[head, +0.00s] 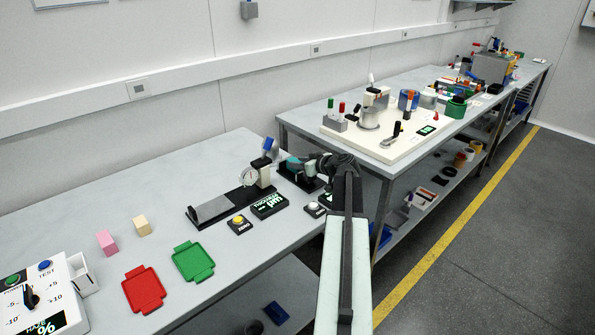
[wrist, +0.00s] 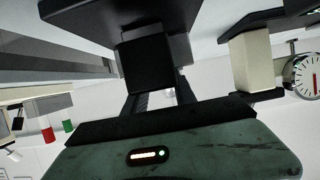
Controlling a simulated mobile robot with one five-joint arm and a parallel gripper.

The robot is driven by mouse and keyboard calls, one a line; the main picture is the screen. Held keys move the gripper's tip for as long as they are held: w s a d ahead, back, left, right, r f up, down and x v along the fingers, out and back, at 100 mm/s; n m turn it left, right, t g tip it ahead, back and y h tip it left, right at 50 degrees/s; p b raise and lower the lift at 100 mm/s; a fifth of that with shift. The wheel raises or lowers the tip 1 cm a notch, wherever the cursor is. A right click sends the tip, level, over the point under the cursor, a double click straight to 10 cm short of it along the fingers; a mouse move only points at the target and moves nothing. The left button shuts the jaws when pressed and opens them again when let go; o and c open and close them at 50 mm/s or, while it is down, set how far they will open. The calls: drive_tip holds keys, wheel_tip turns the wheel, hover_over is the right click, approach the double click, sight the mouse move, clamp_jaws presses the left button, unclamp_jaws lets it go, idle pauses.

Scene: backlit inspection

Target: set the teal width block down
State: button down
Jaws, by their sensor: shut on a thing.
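A teal patch, apparently the teal width block (head: 293,160), shows at the end of my arm in the head view, over the right end of the near bench. My gripper (head: 302,167) is shut on it. In the wrist view my gripper (wrist: 160,88) reaches up from the greenish housing, with a dark block-shaped mass between and beyond its fingers. Its teal colour does not read there. A black slab (wrist: 105,14) lies close to it. I cannot tell whether the block touches the slab.
A dial gauge (head: 249,177) on a cream post stands close left of my gripper; the gauge also shows in the wrist view (wrist: 306,77). A ZERO button (head: 239,224) and a display (head: 270,206) are in front. Red (head: 144,289) and green (head: 193,261) trays lie left, with clear bench around them.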

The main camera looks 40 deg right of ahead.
drive_tip(key=shift+w+a+f, duration=0.15)
drive_tip(key=shift+f, duration=0.25)
drive_tip(key=c, duration=1)
unclamp_jaws()
drive_tip(key=shift+r+p, duration=0.3)
drive_tip(key=shift+p, duration=0.1)
drive_tip(key=p+v, duration=0.4)
drive_tip(key=v, duration=0.7)
drive_tip(key=shift+f, duration=0.1)
drive_tip(key=shift+s, duration=0.6)
